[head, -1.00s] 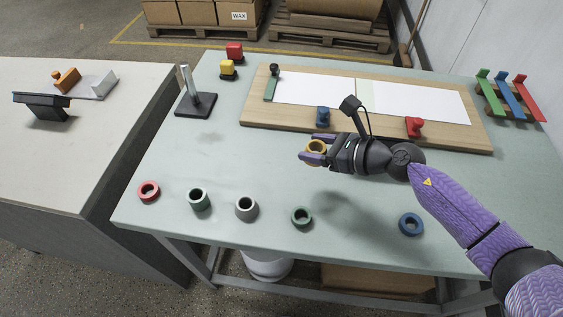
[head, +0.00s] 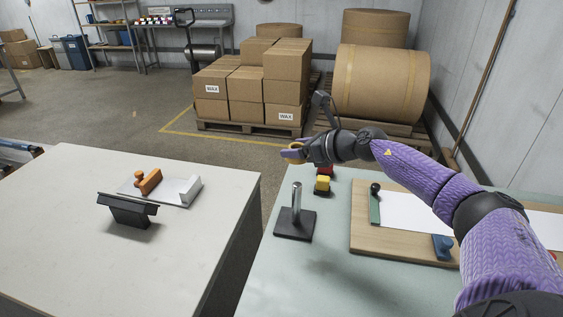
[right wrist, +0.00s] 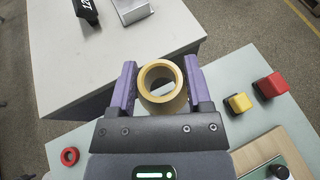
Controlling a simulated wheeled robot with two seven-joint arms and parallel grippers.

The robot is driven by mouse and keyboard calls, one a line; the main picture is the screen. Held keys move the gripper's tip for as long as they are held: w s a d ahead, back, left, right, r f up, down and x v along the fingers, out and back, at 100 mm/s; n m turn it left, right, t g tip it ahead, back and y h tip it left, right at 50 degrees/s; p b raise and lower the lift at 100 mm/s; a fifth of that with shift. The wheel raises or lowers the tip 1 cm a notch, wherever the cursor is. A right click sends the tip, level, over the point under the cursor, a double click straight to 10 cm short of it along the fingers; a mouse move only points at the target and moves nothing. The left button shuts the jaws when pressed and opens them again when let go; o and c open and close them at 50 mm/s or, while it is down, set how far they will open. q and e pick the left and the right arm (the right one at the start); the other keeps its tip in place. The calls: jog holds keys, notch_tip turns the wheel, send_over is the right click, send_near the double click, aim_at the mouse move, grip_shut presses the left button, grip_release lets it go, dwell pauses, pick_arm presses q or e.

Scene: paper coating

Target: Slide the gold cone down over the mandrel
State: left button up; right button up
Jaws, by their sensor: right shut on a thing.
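My right gripper (head: 291,151) is shut on the gold cone (head: 297,145) and holds it in the air. In the right wrist view the gold cone (right wrist: 160,99) sits between the two purple fingers of my right gripper (right wrist: 160,70), its round opening facing the camera. The mandrel (head: 297,200) is an upright metal post on a black square base (head: 295,226) near the table's left edge. In the head view the cone appears just above the mandrel's top, apart from it. The mandrel does not show in the right wrist view. My left gripper is not in view.
A yellow block (head: 323,183) and a red block (right wrist: 271,86) stand behind the mandrel. A wooden board (head: 370,246) with white sheets lies to the right. A separate grey table (head: 200,250) with a black stand (head: 128,211) is at left, across a gap. A red ring (right wrist: 69,156) lies on the table.

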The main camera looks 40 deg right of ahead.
jog(key=shift+s+d, duration=0.1)
jog(key=shift+s, duration=0.05)
jog(key=shift+f, duration=0.1)
jog(key=b, duration=0.4)
send_over(297, 184)
notch_tip(297, 184, down, 5)
jog(key=shift+r, duration=0.1)
jog(key=shift+f+b, duration=0.5)
jog(key=shift+b, duration=0.05)
jog(key=shift+r, duration=0.1)
dwell(0.5)
jog(key=shift+f+b, duration=0.35)
jog(key=shift+f, duration=0.1)
